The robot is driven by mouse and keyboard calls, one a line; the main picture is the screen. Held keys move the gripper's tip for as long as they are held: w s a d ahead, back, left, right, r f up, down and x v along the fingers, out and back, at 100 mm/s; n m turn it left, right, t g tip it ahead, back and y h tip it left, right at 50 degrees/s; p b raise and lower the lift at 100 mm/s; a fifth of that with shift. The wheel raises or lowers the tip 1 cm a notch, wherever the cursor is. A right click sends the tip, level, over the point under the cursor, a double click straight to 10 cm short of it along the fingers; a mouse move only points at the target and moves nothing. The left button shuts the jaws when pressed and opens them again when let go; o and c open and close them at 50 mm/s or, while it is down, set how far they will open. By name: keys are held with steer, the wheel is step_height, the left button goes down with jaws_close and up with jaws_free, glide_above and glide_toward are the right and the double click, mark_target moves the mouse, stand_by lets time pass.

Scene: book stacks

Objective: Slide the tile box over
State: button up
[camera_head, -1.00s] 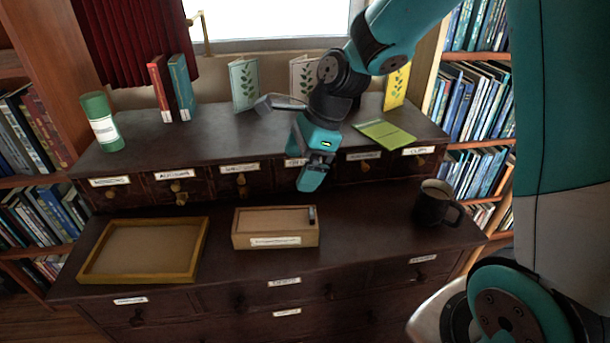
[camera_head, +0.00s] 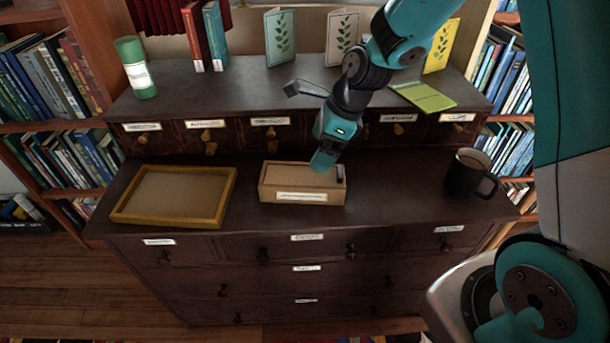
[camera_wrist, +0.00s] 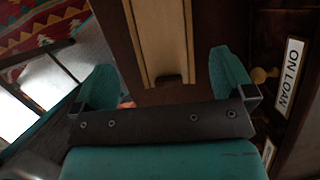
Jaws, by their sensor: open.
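The tile box (camera_head: 270,194) is a pale wooden box with a white label on its front, lying on the dark cabinet's lower top. A small dark knob (camera_head: 340,174) stands at its right end; it also shows in the wrist view (camera_wrist: 168,79). My gripper (camera_head: 323,162) is open and empty, pointing down over the back right part of the box. In the wrist view the box (camera_wrist: 160,35) appears between the two teal fingers (camera_wrist: 166,65). I cannot tell whether a finger touches it.
A yellow-rimmed wooden tray (camera_head: 168,220) lies left of the box, with a bare gap between. A dark mug (camera_head: 466,178) stands at the right. Behind rises a row of small labelled drawers (camera_head: 273,136), its top holding books, cards and a green canister (camera_head: 135,70).

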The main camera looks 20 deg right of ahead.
mark_target(304, 176)
steer(key=b+x, duration=0.1)
steer(key=x, duration=0.9)
steer(key=shift+a+f, duration=0.15)
steer(key=shift+f, duration=0.1)
steer(key=c, duration=1)
steer(key=shift+w+d+p, duration=0.6)
steer(key=shift+w+d, duration=1.4)
steer(key=shift+d, duration=0.05)
steer(key=shift+c, duration=0.2)
steer(key=o, duration=1)
steer(key=shift+a, duration=0.15)
steer(key=shift+o, duration=0.2)
steer(key=p+v, duration=0.1)
steer(key=v, duration=1.6)
steer(key=shift+r+p, duration=0.2)
steer(key=shift+p, duration=0.15)
steer(key=shift+s, duration=0.1)
